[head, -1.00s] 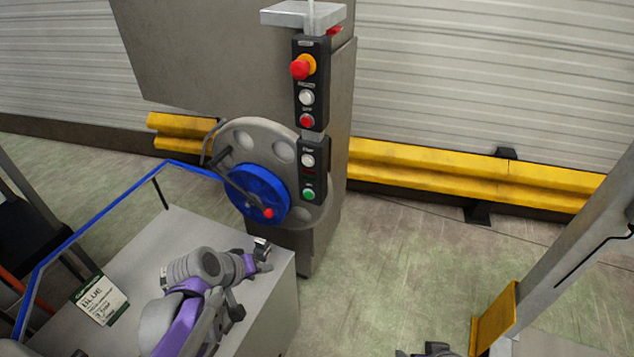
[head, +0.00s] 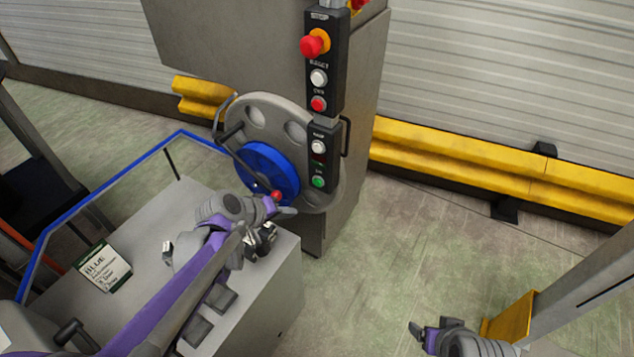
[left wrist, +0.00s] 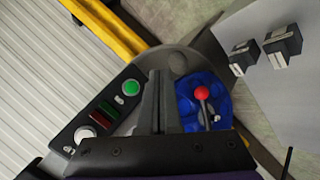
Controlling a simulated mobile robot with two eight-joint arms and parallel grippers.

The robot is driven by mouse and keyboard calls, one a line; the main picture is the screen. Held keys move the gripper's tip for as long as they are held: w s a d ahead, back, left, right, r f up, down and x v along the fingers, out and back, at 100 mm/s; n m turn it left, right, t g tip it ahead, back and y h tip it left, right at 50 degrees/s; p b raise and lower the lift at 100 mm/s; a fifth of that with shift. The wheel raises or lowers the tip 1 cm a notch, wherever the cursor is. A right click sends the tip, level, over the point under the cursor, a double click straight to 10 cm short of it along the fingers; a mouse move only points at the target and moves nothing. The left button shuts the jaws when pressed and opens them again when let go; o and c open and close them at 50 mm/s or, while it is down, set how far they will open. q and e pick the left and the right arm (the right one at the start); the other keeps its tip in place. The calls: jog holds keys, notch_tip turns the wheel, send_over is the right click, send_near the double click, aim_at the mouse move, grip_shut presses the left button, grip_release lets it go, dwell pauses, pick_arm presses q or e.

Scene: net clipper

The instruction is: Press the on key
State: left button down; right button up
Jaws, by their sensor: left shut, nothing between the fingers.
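The on key is a round green button (head: 318,182) at the bottom of the lower black control box (head: 322,156) on the grey machine post. It also shows in the left wrist view as a green button (left wrist: 131,87). My left gripper (head: 288,211) is shut and empty, below and left of the green button, near the blue wheel. In the left wrist view its shut fingers (left wrist: 155,92) lie between the green button and the blue wheel, apart from the button. My right gripper (head: 428,330) is low at the right; its finger gap is unclear.
A blue wheel (head: 265,165) with a red-knobbed lever (head: 277,195) is beside the control box. An upper box carries a red stop knob (head: 314,43) and other buttons. Black switches (left wrist: 283,43) stand on the grey cabinet (head: 262,300). A yellow rail (head: 450,165) runs behind open floor.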

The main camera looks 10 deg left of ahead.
pick_arm(q)
send_near(317, 186)
jog(key=shift+w+d+f, duration=0.3)
jog(key=shift+w+f, duration=0.1)
jog(key=shift+f, duration=0.4)
jog(key=shift+w+d+f, duration=0.25)
jog(key=shift+w+f, duration=0.1)
jog(key=shift+f, duration=0.5)
jog(key=shift+w+d+f, duration=0.3)
jog(key=shift+w+f, duration=0.1)
jog(key=shift+f, duration=0.4)
jog(key=shift+w+d, duration=0.15)
jog(key=shift+w, duration=0.25)
jog(key=shift+w+d, duration=0.15)
jog(key=shift+w, duration=0.25)
dwell(0.6)
jog(key=shift+s, duration=0.2)
jog(key=shift+s+a, duration=0.3)
jog(key=shift+s, duration=0.35)
jog(key=s, duration=0.1)
jog(key=s+a, duration=0.1)
jog(key=s, duration=0.2)
jog(key=shift+s+a, duration=0.35)
